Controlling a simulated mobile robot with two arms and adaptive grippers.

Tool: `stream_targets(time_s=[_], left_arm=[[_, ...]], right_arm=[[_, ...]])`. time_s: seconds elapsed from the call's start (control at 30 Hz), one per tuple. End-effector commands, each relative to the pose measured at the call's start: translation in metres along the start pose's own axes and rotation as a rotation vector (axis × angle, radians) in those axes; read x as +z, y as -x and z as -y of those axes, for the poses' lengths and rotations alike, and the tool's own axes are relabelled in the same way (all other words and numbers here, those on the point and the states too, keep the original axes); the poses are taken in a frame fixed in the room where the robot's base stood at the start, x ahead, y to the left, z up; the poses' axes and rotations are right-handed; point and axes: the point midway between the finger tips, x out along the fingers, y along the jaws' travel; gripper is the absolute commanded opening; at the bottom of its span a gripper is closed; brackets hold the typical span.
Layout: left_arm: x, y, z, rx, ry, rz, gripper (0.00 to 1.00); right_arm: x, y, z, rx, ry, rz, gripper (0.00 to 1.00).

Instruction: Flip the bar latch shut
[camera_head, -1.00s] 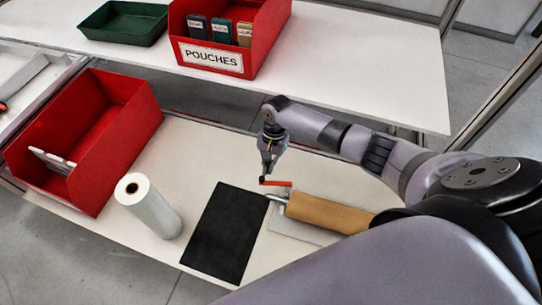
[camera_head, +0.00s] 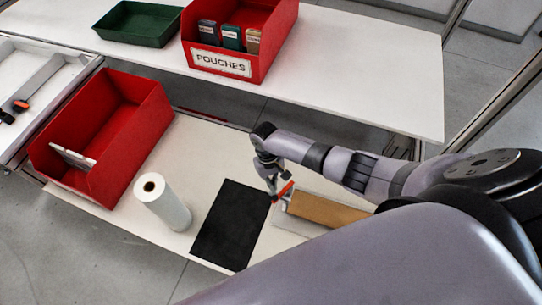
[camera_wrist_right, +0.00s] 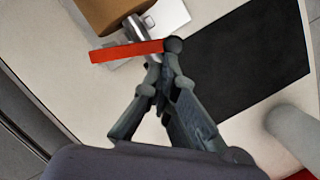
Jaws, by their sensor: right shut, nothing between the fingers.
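The bar latch has a red bar (camera_head: 286,190) with a dark ball at one end in the right wrist view (camera_wrist_right: 125,51). It sits at the left end of a brown block (camera_head: 325,209), by a metal fitting (camera_wrist_right: 136,28). In the head view the bar slants from lower left to upper right. My right gripper (camera_head: 273,193) points down beside the bar. In the right wrist view its closed fingertips (camera_wrist_right: 163,62) are at the bar's ball end, seemingly touching it, with nothing gripped. My left gripper is out of view.
A black mat (camera_head: 232,224) lies left of the block, with a white roll (camera_head: 163,202) beyond it. A red bin (camera_head: 118,100) stands at the far left. A shelf behind carries a red POUCHES bin (camera_head: 221,64) and a green tray (camera_head: 139,23).

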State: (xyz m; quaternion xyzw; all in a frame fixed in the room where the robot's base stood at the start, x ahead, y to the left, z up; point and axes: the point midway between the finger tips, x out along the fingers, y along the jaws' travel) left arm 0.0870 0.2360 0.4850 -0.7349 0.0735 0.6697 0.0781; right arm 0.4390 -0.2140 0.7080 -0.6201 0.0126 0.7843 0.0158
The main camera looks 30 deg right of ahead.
Motion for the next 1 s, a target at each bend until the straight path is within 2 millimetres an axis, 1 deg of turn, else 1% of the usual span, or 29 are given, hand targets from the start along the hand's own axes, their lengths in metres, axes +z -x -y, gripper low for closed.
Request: stream_targets(time_s=[0.03, 0.3, 0.6, 1.0], left_arm=[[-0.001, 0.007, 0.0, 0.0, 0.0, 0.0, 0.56], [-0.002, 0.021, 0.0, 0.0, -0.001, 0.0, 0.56], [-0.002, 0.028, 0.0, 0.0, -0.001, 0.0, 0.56], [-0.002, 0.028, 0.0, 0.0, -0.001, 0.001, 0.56]], right_arm=[[0.006, 0.001, 0.0, 0.01, 0.039, 0.004, 0.0], [0.018, -0.003, -0.002, 0.053, 0.217, 0.003, 0.0], [0.025, -0.006, -0.004, 0.049, 0.209, 0.001, 0.0], [0.026, -0.008, -0.003, 0.047, 0.208, 0.002, 0.0]])
